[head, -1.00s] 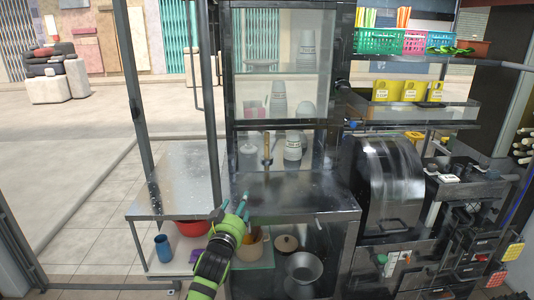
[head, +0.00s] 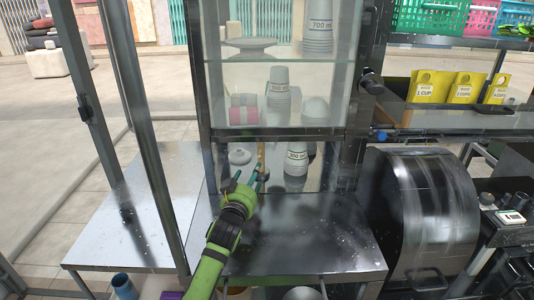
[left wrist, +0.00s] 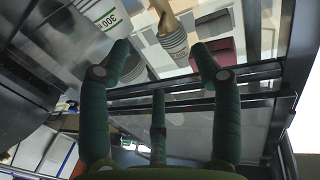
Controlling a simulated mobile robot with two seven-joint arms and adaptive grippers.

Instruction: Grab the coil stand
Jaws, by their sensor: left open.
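A slim brown upright piece, which looks like the coil stand (head: 261,156), stands on the metal counter under the glass cabinet. It shows at the top of the left wrist view (left wrist: 165,17), beyond the fingertips. My left gripper (head: 250,175) is open in front of the stand, its green fingers pointing at it. In the left wrist view the fingers (left wrist: 162,62) are spread with nothing between them. The stand's lower part is hidden behind the gripper in the head view. My right gripper is not in view.
A stack of white cups (head: 297,160) stands right of the stand, and a pale object (head: 240,158) stands left. The glass cabinet (head: 280,62) hangs above. A metal post (head: 160,130) rises at left. The front counter (head: 300,235) is clear at right.

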